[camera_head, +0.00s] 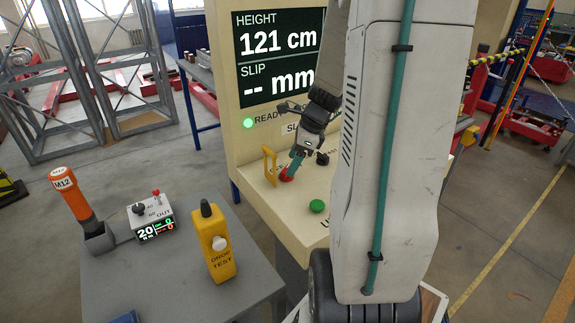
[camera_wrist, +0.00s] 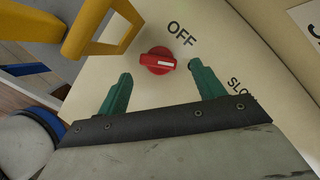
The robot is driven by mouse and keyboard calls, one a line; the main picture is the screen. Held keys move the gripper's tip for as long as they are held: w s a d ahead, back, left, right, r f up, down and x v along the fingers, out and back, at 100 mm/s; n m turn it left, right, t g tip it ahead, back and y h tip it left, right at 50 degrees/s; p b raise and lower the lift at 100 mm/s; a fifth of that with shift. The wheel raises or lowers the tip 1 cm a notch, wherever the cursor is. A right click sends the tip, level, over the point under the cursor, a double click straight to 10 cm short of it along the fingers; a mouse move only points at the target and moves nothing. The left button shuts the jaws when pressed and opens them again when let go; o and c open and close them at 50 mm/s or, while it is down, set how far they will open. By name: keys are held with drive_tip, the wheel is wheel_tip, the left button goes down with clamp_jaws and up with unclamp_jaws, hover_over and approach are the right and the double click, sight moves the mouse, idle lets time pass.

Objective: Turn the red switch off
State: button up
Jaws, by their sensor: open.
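The red switch (camera_wrist: 158,61) is a round rotary knob with a white bar, on the cream panel (camera_wrist: 255,80). In the wrist view the bar lies nearly level, and the word OFF is printed just above and to the right of the knob. My gripper (camera_wrist: 155,80) is open, with its two green fingers apart, one to each side below the knob. The knob shows between and beyond the fingertips; I cannot tell whether they touch it. In the head view the red switch (camera_head: 287,174) is partly covered by my gripper (camera_head: 293,165).
A yellow handle (camera_head: 269,166) stands beside the switch. A green button (camera_head: 317,206) is on the same panel. The grey side table (camera_head: 185,285) carries a yellow pendant (camera_head: 214,245), an orange-handled tool (camera_head: 78,200) and a small meter box (camera_head: 152,218).

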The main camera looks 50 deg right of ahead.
drive_tip(key=shift+x, duration=1.35)
drive_tip(key=shift+a, duration=0.1)
drive_tip(key=c, duration=0.9)
drive_tip(key=shift+c, duration=0.2)
drive_tip(key=o, duration=0.9)
drive_tip(key=shift+o, duration=0.2)
drive_tip(key=v, duration=0.8)
